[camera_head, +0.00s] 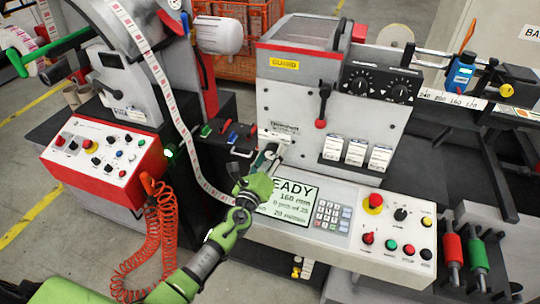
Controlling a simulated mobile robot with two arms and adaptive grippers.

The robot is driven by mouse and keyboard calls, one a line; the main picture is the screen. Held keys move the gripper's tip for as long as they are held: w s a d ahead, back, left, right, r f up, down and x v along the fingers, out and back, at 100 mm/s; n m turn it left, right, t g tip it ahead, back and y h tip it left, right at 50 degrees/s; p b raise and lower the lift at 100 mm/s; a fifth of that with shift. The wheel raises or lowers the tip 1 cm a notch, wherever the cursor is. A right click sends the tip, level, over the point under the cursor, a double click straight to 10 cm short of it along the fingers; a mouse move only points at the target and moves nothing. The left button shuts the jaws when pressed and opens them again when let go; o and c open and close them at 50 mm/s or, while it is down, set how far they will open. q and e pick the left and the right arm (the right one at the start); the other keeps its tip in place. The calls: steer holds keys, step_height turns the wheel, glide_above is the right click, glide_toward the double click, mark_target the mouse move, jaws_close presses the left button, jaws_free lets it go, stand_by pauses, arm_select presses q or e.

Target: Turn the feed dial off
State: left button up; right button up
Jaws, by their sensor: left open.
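Two black dials with white scale marks, a left one (358,85) and a right one (400,91), sit on the black panel at the upper right of the grey machine. A further black rotary knob (400,214) is on the light front console. The labels are too small to read, so I cannot tell which one is the feed dial. My left gripper (269,153) is open at the machine's lower left front, above the display, below and left of the two dials and apart from them. My green arm partly covers the display's left edge. My right gripper is out of view.
A red-knobbed lever (320,123) hangs on the machine front between my gripper and the dials. A label strip (160,80) runs down at the left. The console carries a READY display (289,203), keypad (332,215) and red stop button (373,203). A red coiled hose (150,235) hangs at left.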

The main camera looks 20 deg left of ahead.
arm_select(q)
steer(key=c, duration=1.1)
steer(key=shift+f+n+b, duration=0.1)
steer(key=shift+n+b, duration=0.45)
steer(key=shift+n, duration=0.15)
steer(key=shift+n+b, duration=0.55)
steer(key=shift+n, duration=0.65)
steer(key=shift+n+b, duration=0.55)
steer(key=shift+n, duration=1.35)
